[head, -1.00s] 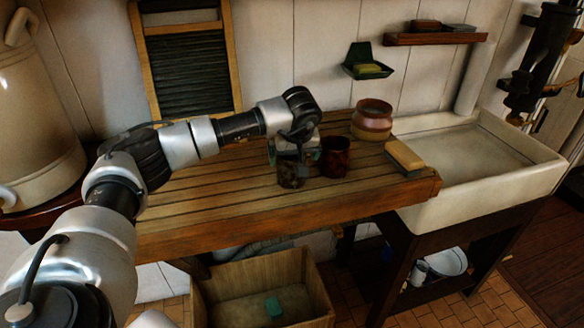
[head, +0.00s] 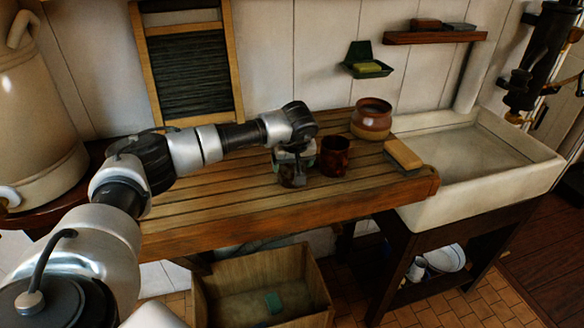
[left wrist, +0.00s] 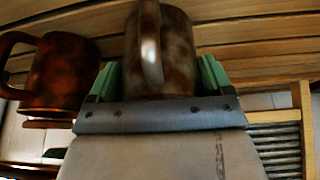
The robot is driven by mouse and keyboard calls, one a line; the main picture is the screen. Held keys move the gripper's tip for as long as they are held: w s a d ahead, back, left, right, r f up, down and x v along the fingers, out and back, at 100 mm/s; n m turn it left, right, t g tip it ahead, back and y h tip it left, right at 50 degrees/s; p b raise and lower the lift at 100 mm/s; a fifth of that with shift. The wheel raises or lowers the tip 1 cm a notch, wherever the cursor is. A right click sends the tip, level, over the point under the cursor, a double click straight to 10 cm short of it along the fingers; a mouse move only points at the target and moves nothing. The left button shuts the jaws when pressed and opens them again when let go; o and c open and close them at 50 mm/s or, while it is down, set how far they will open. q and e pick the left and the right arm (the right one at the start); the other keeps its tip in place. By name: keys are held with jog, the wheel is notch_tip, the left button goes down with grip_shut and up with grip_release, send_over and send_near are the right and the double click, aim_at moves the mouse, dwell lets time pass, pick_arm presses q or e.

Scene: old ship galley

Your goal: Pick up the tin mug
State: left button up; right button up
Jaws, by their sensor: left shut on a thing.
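The tin mug (head: 291,180) is mottled grey-brown and upright at the front part of the wooden slatted worktop (head: 215,205). In the left wrist view the mug (left wrist: 180,50) fills the middle, its handle towards the camera. My left gripper (head: 294,160) is over the mug from above. Its green fingers (left wrist: 158,80) lie on both sides of the mug and are shut on it. I cannot tell whether the mug's base is clear of the slats. My right gripper is not in view.
A reddish-brown mug (head: 335,157) stands close to the right of the tin mug. A white sink (head: 480,150) adjoins on the right. A wooden crate (head: 230,297) stands below. The worktop's left part is clear.

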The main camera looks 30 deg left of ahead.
pick_arm(q)
jog(key=shift+r+b, duration=0.35)
jog(key=shift+r, duration=0.2)
jog(key=d+r+b, duration=0.5)
jog(key=d+r, duration=0.5)
jog(key=d, duration=0.1)
jog(key=shift+w+d, duration=0.2)
jog(key=shift+d, duration=0.15)
